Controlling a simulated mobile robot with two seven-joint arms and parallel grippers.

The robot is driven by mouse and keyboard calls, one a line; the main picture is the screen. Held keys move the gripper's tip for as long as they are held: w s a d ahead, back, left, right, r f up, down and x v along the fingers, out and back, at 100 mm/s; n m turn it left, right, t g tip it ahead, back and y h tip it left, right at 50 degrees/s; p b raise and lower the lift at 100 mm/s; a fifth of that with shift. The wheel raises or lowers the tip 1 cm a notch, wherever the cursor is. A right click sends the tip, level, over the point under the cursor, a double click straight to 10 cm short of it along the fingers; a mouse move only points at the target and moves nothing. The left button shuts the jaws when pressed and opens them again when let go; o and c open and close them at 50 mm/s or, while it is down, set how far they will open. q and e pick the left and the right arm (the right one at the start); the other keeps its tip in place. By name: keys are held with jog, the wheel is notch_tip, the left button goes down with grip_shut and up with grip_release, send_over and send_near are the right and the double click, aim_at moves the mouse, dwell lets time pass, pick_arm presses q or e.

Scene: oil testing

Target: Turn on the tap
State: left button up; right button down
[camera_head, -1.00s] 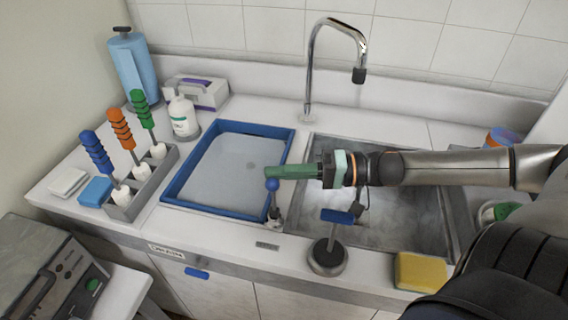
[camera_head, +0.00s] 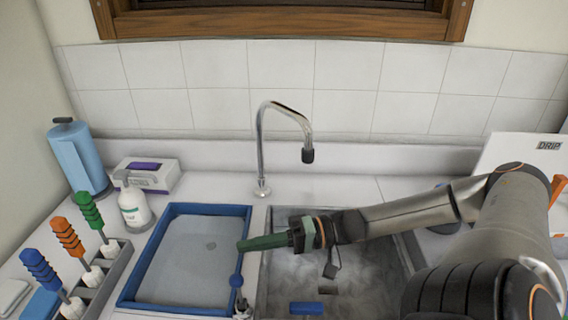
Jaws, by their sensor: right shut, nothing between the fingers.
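The chrome gooseneck tap (camera_head: 262,150) rises behind the sink, and its dark-tipped spout hangs over the sink side. I see no stream from the spout. A small lever with a blue ball knob (camera_head: 236,281) stands at the front between the blue tray and the sink. A blue T-shaped handle (camera_head: 307,308) shows at the bottom edge, its base cut off. My right gripper (camera_head: 243,244), with green fingers, is shut and empty. It points left across the sink, its tips over the tray's right rim, behind the ball knob in the picture and apart from it. My left gripper is out of view.
The sink (camera_head: 285,225) has a cloudy whitish inside. The blue-rimmed tray (camera_head: 158,240) lies left of it. A rack (camera_head: 100,285) with coloured handles, a pump bottle (camera_head: 133,205), a tissue box (camera_head: 150,176) and a blue roll (camera_head: 80,160) stand at left.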

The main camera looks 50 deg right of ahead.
jog(key=v, duration=0.6)
jog(key=shift+s, duration=0.2)
jog(key=shift+d, duration=0.1)
jog(key=a+n+g+y+b, duration=0.2)
jog(key=a+y, duration=0.1)
jog(key=a, duration=0.3)
jog(key=d+m+t+h+b, duration=0.1)
jog(key=d+t+h+b, duration=0.1)
jog(key=d, duration=0.4)
jog(key=shift+w+d+h, duration=0.2)
jog(key=shift+d+h, duration=0.05)
jog(key=shift+h, duration=0.25)
jog(key=shift+a, duration=0.1)
dwell(0.4)
